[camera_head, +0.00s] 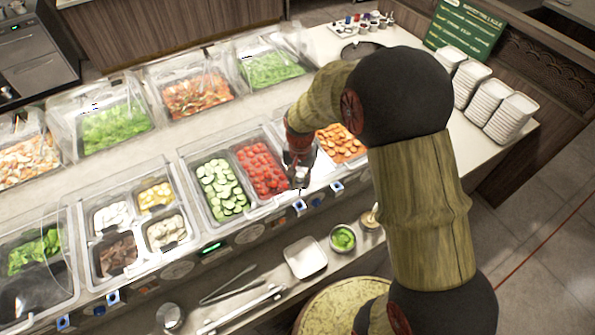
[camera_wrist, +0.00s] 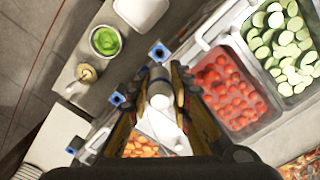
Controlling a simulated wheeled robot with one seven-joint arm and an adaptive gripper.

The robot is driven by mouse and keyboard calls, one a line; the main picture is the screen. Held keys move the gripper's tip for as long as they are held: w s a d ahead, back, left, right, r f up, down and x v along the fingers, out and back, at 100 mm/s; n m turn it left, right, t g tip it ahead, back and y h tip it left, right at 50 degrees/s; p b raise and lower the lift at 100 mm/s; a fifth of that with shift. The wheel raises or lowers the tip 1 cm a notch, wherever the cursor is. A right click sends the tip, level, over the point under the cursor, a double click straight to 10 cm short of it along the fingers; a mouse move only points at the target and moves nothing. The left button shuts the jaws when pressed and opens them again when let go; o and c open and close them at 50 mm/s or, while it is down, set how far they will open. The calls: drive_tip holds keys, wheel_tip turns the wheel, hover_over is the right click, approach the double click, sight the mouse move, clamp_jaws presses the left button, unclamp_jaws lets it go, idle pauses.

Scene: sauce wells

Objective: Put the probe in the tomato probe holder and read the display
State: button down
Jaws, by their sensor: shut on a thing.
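My gripper (camera_head: 300,160) is over the front edge of the counter, beside the tomato well. In the wrist view my gripper (camera_wrist: 161,85) is shut on a white probe (camera_wrist: 162,108). The probe also shows in the head view (camera_head: 301,180). A blue-and-white probe holder (camera_head: 300,206) is on the front ledge below the tomatoes (camera_head: 264,170). It appears just beyond the fingertips in the wrist view (camera_wrist: 159,52). I cannot tell whether the probe's tip touches it. A display (camera_head: 211,248) glows green on the front panel; its text is too small to read.
Another blue holder (camera_head: 336,187) is to the right. Cucumbers (camera_head: 222,190) are left of the tomatoes, carrot slices (camera_head: 341,143) to the right. Plates (camera_head: 487,100) stand at the back right.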

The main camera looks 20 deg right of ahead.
sight(300, 191)
drive_tip(key=shift+f+b, duration=1.65)
drive_tip(key=shift+f, duration=1.25)
drive_tip(key=shift+s+f+b, duration=0.1)
drive_tip(key=shift+f+b, duration=1.9)
drive_tip(key=shift+f, duration=0.85)
idle(2.2)
